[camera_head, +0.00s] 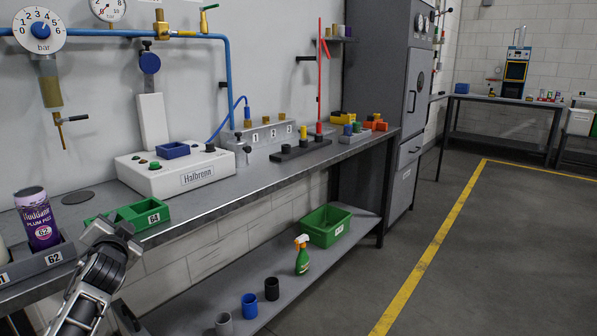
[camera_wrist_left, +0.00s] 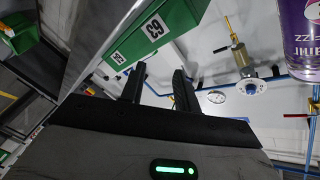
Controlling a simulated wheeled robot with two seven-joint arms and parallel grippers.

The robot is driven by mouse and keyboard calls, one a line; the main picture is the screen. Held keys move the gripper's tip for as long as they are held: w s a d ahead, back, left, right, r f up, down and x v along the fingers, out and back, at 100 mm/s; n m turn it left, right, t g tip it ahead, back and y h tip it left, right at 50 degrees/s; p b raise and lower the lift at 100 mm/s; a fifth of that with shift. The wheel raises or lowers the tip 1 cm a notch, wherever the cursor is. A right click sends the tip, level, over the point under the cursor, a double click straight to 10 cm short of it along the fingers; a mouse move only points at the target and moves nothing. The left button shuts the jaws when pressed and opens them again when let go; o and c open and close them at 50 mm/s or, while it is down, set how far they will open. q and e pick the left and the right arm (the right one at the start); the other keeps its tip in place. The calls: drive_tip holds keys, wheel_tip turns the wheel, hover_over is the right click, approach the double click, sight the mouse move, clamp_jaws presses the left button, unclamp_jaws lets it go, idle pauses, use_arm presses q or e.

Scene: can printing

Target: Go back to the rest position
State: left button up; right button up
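A purple can (camera_head: 38,222) labelled 62 stands upright in a grey holder (camera_head: 68,257) marked 62 at the left of the workbench. The can also shows at the right edge of the left wrist view (camera_wrist_left: 302,40), cut off by the frame. My left arm comes in at the lower left of the head view, near the bench's front edge and a green tray (camera_head: 128,213) labelled 64. In the wrist view my left gripper (camera_wrist_left: 159,78) has its two fingers apart with nothing between them. My right gripper is in neither view.
On the bench (camera_head: 240,176) stand a white Halbronn machine (camera_head: 180,172), a numbered grey block and coloured pieces. The shelf below holds a green bin (camera_head: 326,225), a spray bottle (camera_head: 302,256) and cups. Open floor with a yellow line (camera_head: 425,262) lies to the right.

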use_arm(q)
drive_tip(key=w+d+f+n+h, duration=0.1)
drive_tip(key=d+f+n+h, duration=0.1)
drive_tip(key=d+n+h, duration=0.25)
drive_tip(key=s+d+f+m+g+h, duration=0.2)
drive_tip(key=s+d+f+h, duration=0.1)
drive_tip(key=s+d+f, duration=0.85)
drive_tip(key=s+d+f+g+h, duration=0.1)
drive_tip(key=s+d+f, duration=0.2)
drive_tip(key=s, duration=0.5)
drive_tip(key=s+d+f+g, duration=0.1)
drive_tip(key=s+d+f, duration=0.2)
drive_tip(key=s, duration=0.6)
drive_tip(key=s+d+f+n+g+h, duration=0.1)
drive_tip(key=s+d+f, duration=0.2)
drive_tip(key=s, duration=0.6)
drive_tip(key=shift+d+f+h, duration=0.35)
drive_tip(key=shift+d+f, duration=0.05)
drive_tip(key=shift+d, duration=0.05)
